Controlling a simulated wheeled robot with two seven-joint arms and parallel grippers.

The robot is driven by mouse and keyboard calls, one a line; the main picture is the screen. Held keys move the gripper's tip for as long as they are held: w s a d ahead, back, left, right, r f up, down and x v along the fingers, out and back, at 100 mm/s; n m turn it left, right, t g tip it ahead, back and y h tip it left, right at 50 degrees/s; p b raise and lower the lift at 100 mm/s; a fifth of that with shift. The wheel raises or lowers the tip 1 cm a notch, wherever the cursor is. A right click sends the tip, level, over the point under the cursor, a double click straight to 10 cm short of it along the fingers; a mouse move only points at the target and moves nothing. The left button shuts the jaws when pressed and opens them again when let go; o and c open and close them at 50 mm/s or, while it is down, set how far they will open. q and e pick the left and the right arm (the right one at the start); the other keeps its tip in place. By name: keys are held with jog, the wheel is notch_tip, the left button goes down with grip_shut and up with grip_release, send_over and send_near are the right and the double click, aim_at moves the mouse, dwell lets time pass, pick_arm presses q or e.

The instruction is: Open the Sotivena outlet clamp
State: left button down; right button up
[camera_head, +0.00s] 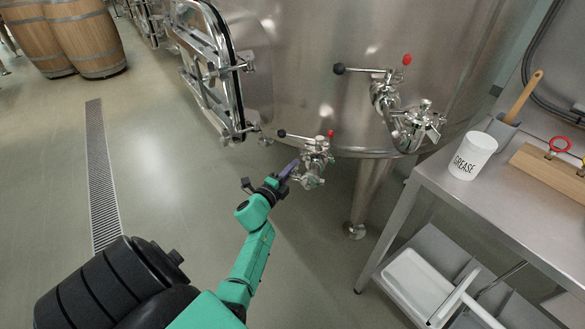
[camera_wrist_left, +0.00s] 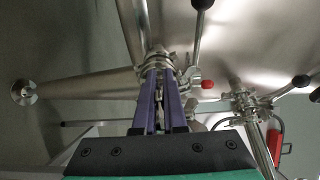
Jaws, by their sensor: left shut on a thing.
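My left gripper (camera_head: 290,168) has purple fingers and reaches the lower steel outlet valve (camera_head: 316,158) on the big vat. In the left wrist view its fingertips (camera_wrist_left: 160,72) are shut on a part of the outlet clamp (camera_wrist_left: 157,58), a steel ring around the pipe. The fingers hide part of this clamp. No name label shows on the outlet. The valve has a lever with a black knob (camera_head: 282,133) and a red knob (camera_head: 331,133). My right gripper is not in view.
A second, higher outlet (camera_head: 410,128) with its own lever sticks out to the right. The vat's open-framed hatch (camera_head: 215,75) is at the upper left. A steel table (camera_head: 500,210) with a grease tub (camera_head: 473,156) stands at the right.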

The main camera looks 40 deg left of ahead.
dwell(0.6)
pick_arm(q)
jog(key=w+d+r+m+g+p, duration=0.1)
jog(key=d+r+m+p, duration=0.1)
jog(key=r+m+p, duration=0.1)
jog(key=d+r+m+g+y+p, duration=0.1)
jog(key=d+r+m+p, duration=0.1)
jog(key=m+p, duration=0.3)
jog(key=w+d+r+m+g+y+p, duration=0.1)
jog(key=d+r+m+p, duration=0.2)
jog(key=r+m+p, duration=0.1)
jog(key=shift+w+r+g, duration=0.3)
jog(key=shift+w+r, duration=0.05)
jog(key=shift+r, duration=0.1)
jog(key=shift+w+d+f+m+g+y+p, duration=0.15)
jog(key=shift+w+d+m+y+p, duration=0.25)
jog(key=shift+d+m+p, duration=0.4)
jog(key=shift+w+d+f+m+g+y+p, duration=0.1)
jog(key=shift+w+d+m+y+p, duration=0.4)
jog(key=shift+d+m, duration=0.5)
jog(key=shift+w+d+f+m+g+y+p, duration=0.15)
jog(key=shift+d+m+y+p, duration=0.25)
jog(key=shift+d+m+p, duration=0.5)
jog(key=shift+d, duration=0.1)
